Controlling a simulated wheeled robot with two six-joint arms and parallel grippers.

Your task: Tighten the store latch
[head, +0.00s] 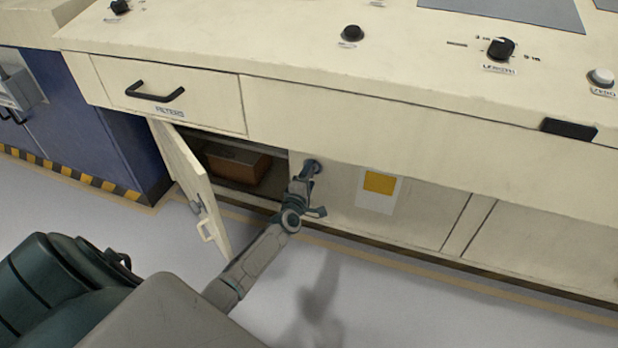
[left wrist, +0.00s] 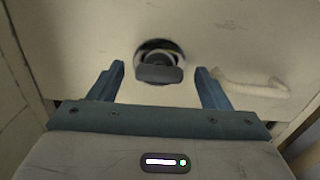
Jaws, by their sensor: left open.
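In the left wrist view, a dark round latch knob (left wrist: 160,66) with a grey grip bar sits on a pale panel (left wrist: 90,40). My left gripper (left wrist: 159,70) is open, its blue fingers on either side of the knob's lower part in the picture. No grip on the knob shows. In the head view my left gripper (head: 309,176) is at the cabinet front, right of the dark opening; its fingers are hard to make out there. Which fitting in the head view is the knob cannot be told. My right gripper is not in view.
A pale handle (left wrist: 250,88) lies right of the knob. A cabinet door (head: 188,172) stands open at the left, with a brown box (head: 236,166) inside the opening. A drawer with a black handle (head: 155,94) is above. The floor in front is clear.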

